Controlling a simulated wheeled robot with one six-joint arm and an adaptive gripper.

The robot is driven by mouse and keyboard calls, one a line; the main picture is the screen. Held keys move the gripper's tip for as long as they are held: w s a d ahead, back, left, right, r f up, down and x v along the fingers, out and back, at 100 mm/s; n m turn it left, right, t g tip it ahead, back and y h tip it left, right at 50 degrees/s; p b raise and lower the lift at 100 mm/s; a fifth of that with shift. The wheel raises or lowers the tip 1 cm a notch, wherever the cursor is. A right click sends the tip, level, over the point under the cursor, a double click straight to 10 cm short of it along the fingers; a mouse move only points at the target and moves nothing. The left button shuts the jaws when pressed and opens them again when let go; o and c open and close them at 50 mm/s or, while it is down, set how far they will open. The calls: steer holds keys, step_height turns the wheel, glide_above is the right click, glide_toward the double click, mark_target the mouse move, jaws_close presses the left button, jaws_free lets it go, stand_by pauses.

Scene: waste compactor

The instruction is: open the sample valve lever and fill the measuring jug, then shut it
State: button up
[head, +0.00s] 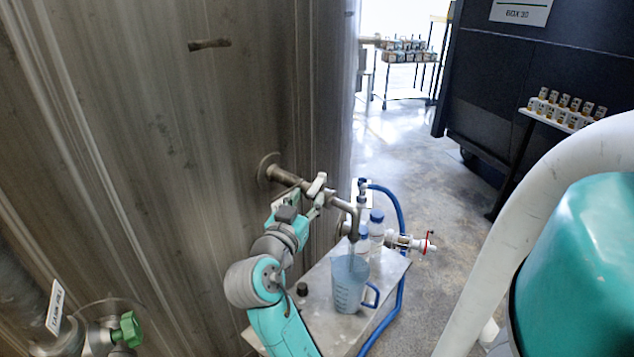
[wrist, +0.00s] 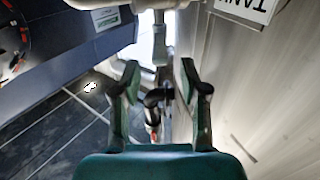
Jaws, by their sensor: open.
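The sample valve juts from the tank wall on a short pipe (head: 285,177), with a pale lever (head: 317,184) on top. Its spout (head: 354,222) bends down over the measuring jug. The clear bluish jug (head: 349,287) with a blue handle stands upright on a metal stand. My gripper (head: 312,204) is at the valve, close by the lever. In the wrist view my gripper (wrist: 158,88) is open, with its fingers apart on either side of a dark rounded part (wrist: 155,98) and the piping. I cannot tell whether a finger touches the lever or whether liquid is flowing.
White bottles with blue caps (head: 376,228) stand behind the jug on the metal stand (head: 385,283). A white fitting with a red handle (head: 426,243) and a blue hose (head: 401,220) are at the right. A green-handled valve (head: 128,329) is low left.

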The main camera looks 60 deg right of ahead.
mark_target(321, 176)
steer(key=d, duration=0.8)
steer(key=shift+w+d, duration=0.25)
steer(key=shift+w, duration=0.15)
jaws_close()
